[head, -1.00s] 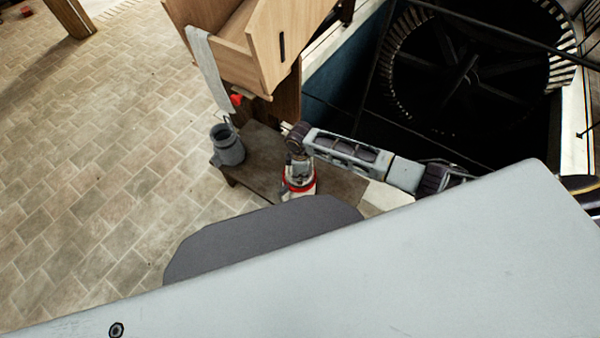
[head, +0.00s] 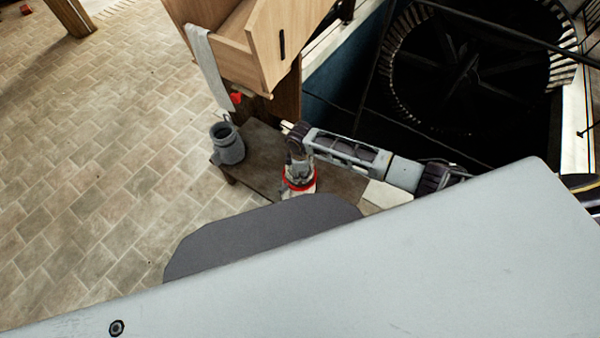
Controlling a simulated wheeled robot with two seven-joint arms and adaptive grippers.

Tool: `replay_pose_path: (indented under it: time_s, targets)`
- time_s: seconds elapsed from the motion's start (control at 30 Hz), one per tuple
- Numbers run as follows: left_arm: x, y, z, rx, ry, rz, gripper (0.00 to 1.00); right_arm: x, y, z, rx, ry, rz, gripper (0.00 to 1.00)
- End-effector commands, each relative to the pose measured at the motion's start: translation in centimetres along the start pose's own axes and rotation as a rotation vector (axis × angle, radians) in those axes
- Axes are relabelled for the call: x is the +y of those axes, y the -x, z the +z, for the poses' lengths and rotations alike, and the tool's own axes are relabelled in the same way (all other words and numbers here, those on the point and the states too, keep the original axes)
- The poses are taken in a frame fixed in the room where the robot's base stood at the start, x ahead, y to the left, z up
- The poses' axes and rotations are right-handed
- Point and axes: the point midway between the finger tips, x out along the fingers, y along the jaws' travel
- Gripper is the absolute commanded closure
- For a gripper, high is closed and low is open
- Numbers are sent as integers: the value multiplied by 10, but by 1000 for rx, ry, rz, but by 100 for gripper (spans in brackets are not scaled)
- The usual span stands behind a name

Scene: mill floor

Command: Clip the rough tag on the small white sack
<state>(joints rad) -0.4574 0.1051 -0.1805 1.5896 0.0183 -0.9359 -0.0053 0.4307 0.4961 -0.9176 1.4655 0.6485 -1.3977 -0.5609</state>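My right arm comes in from the right, and its gripper (head: 299,185) points down over the low dark wooden bench (head: 255,150). A red band shows around or near its lower end. The fingers are too small and partly hidden to tell whether they are open or shut, or whether they hold anything. A pale flat-looking thing (head: 387,195) shows at the right end of the bench, partly covered by my body; I cannot tell if it is the sack. I cannot make out the rough tag. My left gripper is out of view.
A grey metal jug (head: 228,146) stands at the bench's left end. A wooden chute box (head: 243,50) with a pale cloth (head: 206,62) and a small red thing (head: 237,99) stands behind. A dark pit with a large toothed wheel (head: 465,70) lies right. The tiled floor at left is open.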

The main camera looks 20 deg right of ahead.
Motion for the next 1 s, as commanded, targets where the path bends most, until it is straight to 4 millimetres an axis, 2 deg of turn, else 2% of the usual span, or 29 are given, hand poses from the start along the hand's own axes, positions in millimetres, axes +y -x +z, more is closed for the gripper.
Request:
replay_pose_path:
  time_s: [0.57, 0.77, 1.0]
  targets:
    - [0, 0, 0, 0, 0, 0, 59, 1, 6, 0, 0, 0, 1, 59]
    - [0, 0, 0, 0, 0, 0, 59, 1, 22, 0, 1, 1, 2, 59]
    - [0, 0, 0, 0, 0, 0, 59, 1, 54, 0, 2, 0, 2, 59]
